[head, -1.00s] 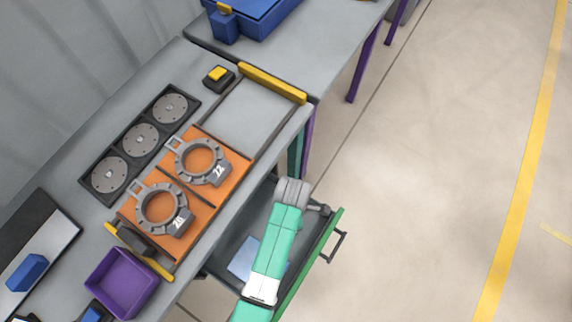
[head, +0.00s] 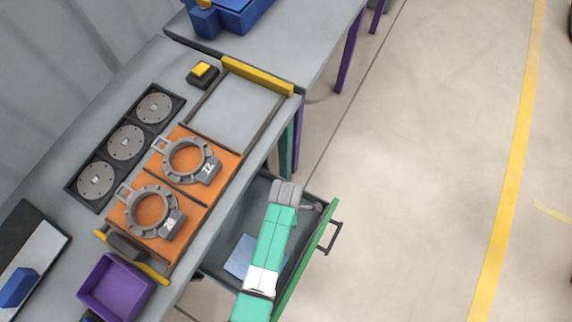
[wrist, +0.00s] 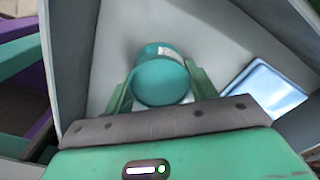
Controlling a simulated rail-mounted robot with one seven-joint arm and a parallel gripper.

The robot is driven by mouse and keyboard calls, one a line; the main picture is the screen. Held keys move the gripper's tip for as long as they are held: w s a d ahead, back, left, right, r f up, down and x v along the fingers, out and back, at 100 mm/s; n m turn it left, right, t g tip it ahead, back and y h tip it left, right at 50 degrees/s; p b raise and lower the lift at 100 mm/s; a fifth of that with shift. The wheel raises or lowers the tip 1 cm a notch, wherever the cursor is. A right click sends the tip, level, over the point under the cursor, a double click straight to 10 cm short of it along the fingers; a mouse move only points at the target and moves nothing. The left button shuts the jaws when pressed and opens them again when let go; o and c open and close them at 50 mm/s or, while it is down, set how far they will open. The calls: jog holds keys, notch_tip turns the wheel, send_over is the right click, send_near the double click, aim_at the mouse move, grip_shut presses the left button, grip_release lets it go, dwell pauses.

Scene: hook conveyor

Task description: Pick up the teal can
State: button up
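The teal can (wrist: 161,78) stands inside the open drawer (head: 318,255), seen from above in the wrist view with a pale label on its far side. My gripper (wrist: 160,92) is over it, with one green finger on the left and one on the right of the can. The fingers are apart, and I cannot tell whether either touches the can. In the head view my arm hides the can and the gripper's fingers.
A light blue tray (wrist: 262,88) lies in the drawer, right of the can. Drawer walls close in on both sides. The bench above holds an orange board (head: 196,205) with two grey rings, a purple bin (head: 118,290) and a yellow button (head: 202,70).

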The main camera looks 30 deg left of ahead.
jog(key=shift+c, duration=1.4)
jog(key=shift+r, duration=0.1)
jog(key=shift+r, duration=0.25)
notch_tip(320, 180, up, 3)
jog(key=shift+s+r+p, duration=0.1)
jog(key=shift+s+p, duration=0.05)
jog(key=shift+p, duration=0.55)
jog(key=s+d, duration=0.1)
jog(key=s, duration=0.4)
jog(key=s+d+p, duration=0.1)
jog(key=s, duration=0.4)
jog(key=s+d+r+p, duration=0.1)
jog(key=s, duration=0.4)
jog(key=shift+s+d, duration=0.2)
jog(key=shift+d, duration=0.05)
